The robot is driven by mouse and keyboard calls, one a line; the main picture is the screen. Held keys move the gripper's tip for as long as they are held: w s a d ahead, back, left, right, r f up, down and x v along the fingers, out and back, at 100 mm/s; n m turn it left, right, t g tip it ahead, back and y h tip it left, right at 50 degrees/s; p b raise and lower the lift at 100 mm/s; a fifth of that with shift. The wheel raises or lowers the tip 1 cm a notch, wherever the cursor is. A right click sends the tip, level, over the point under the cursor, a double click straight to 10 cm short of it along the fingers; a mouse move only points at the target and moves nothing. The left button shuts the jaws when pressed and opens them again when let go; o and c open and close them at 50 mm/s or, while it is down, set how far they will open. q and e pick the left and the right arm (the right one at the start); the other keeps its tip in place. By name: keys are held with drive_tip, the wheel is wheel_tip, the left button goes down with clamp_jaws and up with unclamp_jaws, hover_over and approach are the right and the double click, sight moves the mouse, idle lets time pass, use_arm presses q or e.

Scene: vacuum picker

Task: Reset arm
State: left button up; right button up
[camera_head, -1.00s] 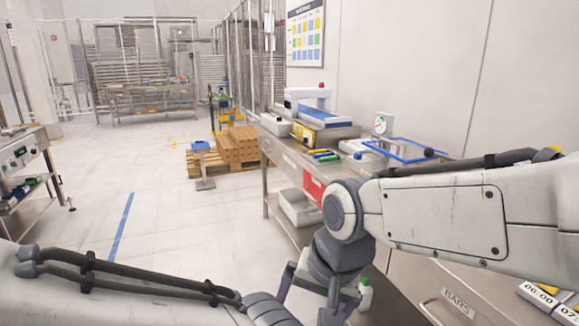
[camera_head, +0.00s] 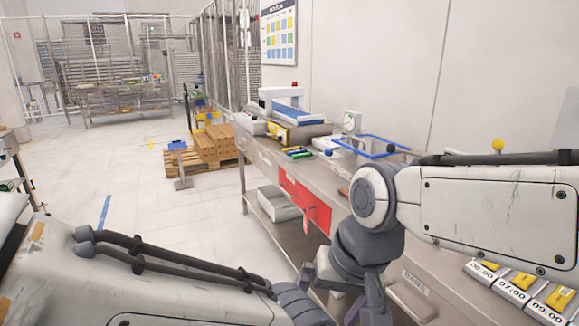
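My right arm comes in from the right, over the metal workbench (camera_head: 330,176). Its gripper (camera_head: 345,308) points down at the bottom edge, in front of the bench. The finger parts that show stand apart, but the tips are cut off, so I cannot tell whether it is open or shut. I see nothing held in it. My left arm comes in from the lower left. Its wrist runs off the bottom edge and its gripper is out of view.
The bench holds a white and blue machine (camera_head: 283,112) and a blue frame (camera_head: 368,146). Yellow-marked boxes (camera_head: 515,290) lie at the lower right. A wooden pallet (camera_head: 202,160) stands beyond.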

use_arm(q)
drive_tip(key=a+n, duration=0.1)
drive_tip(key=a, duration=0.6)
drive_tip(key=shift+a, duration=0.25)
use_arm(e)
drive_tip(key=a, duration=0.7)
drive_tip(key=shift+s+n+t+y, duration=0.3)
drive_tip(key=shift+n+y, duration=0.1)
use_arm(q)
drive_tip(key=shift+d+r, duration=0.1)
drive_tip(key=shift+r, duration=0.1)
use_arm(e)
drive_tip(key=shift+r, duration=0.2)
